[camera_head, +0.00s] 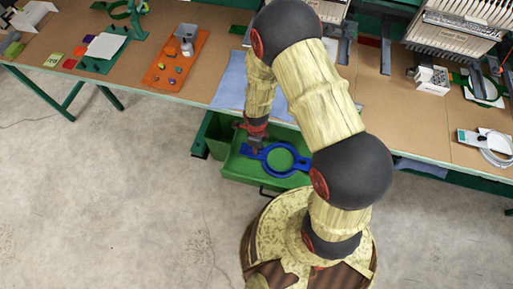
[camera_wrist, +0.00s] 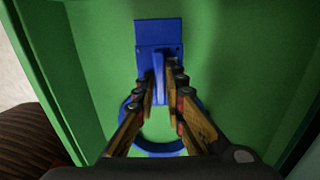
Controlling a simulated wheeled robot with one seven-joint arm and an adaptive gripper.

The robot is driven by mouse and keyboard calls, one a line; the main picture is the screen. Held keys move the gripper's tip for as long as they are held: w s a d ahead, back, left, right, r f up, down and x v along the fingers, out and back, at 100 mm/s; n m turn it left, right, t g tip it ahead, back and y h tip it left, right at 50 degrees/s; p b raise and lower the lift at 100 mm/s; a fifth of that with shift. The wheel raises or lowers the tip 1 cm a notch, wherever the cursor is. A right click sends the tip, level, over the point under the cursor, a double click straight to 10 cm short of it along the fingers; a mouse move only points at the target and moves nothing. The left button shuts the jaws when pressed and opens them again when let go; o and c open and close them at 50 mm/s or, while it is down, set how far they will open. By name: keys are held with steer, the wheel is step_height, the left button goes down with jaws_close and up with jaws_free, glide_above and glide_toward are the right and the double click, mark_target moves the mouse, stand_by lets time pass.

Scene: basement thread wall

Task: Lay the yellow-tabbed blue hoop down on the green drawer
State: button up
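The blue hoop (camera_head: 279,175) lies flat inside the open green drawer (camera_head: 238,171) under the bench. It also shows in the wrist view (camera_wrist: 157,147), with a flat blue end plate (camera_wrist: 158,33) and an upright blue fin (camera_wrist: 158,75). I see no yellow tab on it. My gripper (camera_head: 256,146) is low over the hoop's left end. In the wrist view my gripper (camera_wrist: 162,82) has its fingers on either side of the fin, with a narrow gap showing. The fingers partly hide the ring.
The drawer's walls surround the hoop. The brown bench (camera_head: 130,65) above holds an orange tray (camera_head: 178,62) with small parts, a blue cloth (camera_head: 232,85), a white box (camera_head: 432,80) and a coiled white cable (camera_head: 497,147). The concrete floor (camera_head: 110,190) at left is clear.

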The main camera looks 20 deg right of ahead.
steer(key=o, duration=0.5)
steer(key=shift+c, duration=0.2)
step_height(320, 180, up, 12)
stand_by(0.4)
